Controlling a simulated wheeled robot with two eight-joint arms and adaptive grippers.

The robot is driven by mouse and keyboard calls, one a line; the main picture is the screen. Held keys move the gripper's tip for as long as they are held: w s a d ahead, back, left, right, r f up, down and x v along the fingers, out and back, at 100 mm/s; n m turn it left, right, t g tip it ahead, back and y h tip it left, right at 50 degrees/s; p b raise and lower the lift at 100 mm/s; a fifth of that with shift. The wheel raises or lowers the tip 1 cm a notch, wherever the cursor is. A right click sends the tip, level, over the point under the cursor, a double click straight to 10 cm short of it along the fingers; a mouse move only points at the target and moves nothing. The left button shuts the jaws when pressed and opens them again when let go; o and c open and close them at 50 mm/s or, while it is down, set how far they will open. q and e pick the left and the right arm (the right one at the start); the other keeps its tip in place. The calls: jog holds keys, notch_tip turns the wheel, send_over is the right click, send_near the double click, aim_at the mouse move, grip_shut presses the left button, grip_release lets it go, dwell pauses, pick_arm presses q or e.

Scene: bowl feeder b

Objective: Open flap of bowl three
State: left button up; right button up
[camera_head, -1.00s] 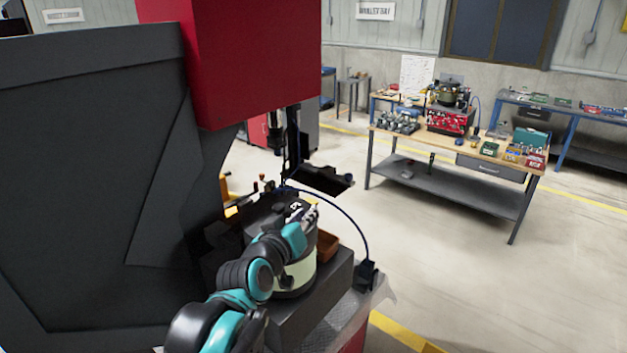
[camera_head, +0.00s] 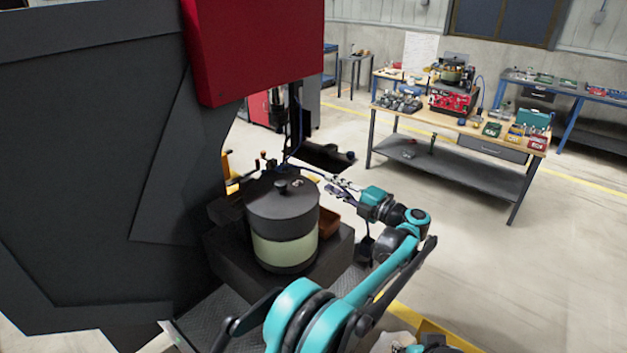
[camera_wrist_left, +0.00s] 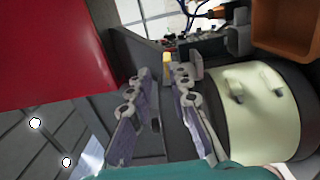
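The bowl (camera_head: 284,250) is an upright drum with a cream band, a dark top and a knob, standing on a dark block. My left gripper (camera_head: 338,187) is just right of its upper part, with its fingers toward the bowl and the machine. In the left wrist view the gripper's two fingers (camera_wrist_left: 162,88) are apart with nothing between them. The bowl's cream wall (camera_wrist_left: 250,110), with small raised tabs, lies right of the fingers there. I cannot clearly make out a flap or a bowl number. My right gripper is not in view.
A large dark machine with a red upper housing (camera_head: 255,50) stands at the left and overhangs the bowl. An orange-brown bin (camera_head: 329,224) sits behind the bowl at its right. A workbench (camera_head: 455,140) stands farther back. The floor at the right is clear.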

aim_at(319, 182)
pick_arm(q)
jog(key=shift+s+f, duration=0.1)
jog(key=shift+f, duration=0.4)
jog(key=x, duration=0.7)
jog(key=shift+a+f, duration=0.1)
jog(key=shift+a, duration=0.25)
grip_shut()
